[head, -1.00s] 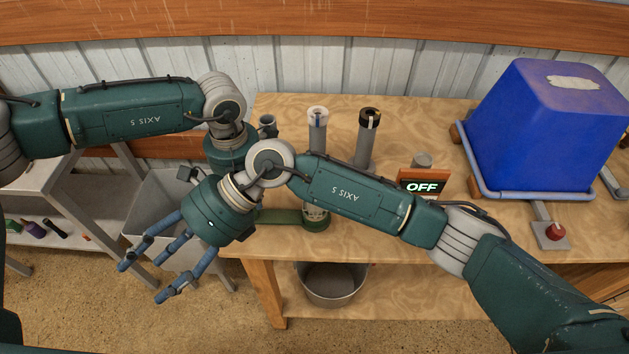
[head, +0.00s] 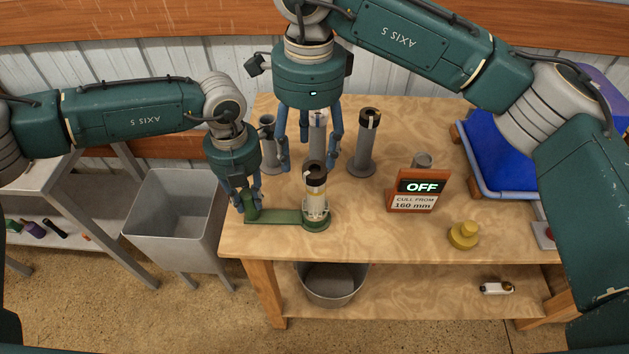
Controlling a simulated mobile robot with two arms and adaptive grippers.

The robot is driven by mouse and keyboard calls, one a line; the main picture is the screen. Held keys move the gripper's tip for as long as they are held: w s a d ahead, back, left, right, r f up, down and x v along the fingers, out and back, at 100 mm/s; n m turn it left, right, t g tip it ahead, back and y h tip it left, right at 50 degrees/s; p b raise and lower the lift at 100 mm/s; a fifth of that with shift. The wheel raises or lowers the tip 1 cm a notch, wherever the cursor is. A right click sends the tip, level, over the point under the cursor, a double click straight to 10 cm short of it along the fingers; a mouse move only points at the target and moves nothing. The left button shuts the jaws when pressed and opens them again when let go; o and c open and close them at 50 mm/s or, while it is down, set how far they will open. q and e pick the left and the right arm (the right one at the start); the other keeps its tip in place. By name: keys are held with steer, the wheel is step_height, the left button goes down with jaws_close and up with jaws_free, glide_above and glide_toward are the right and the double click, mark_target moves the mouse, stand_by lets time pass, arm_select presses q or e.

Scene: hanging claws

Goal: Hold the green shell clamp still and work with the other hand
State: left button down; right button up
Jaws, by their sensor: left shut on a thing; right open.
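The green shell clamp (head: 275,216) lies on the wooden bench near its front left edge. My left gripper (head: 247,208) is shut on the upright at the clamp's left end. A pale tube with a dark top (head: 315,178) stands upright in the ring at the clamp's right end. My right gripper (head: 309,167) is open, pointing down, its fingers spread around the area just above and behind that tube. I cannot tell whether a finger touches it.
Grey stands (head: 366,150) are behind the clamp, one with a dark-topped tube. A grey bin (head: 172,225) stands at left.

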mark_target(315, 169)
steer(key=shift+w+d+f+m, duration=0.5)
steer(key=shift+d+f+m, duration=0.15)
steer(key=shift+m, duration=0.05)
steer(key=shift+f, duration=3.45)
jaws_close()
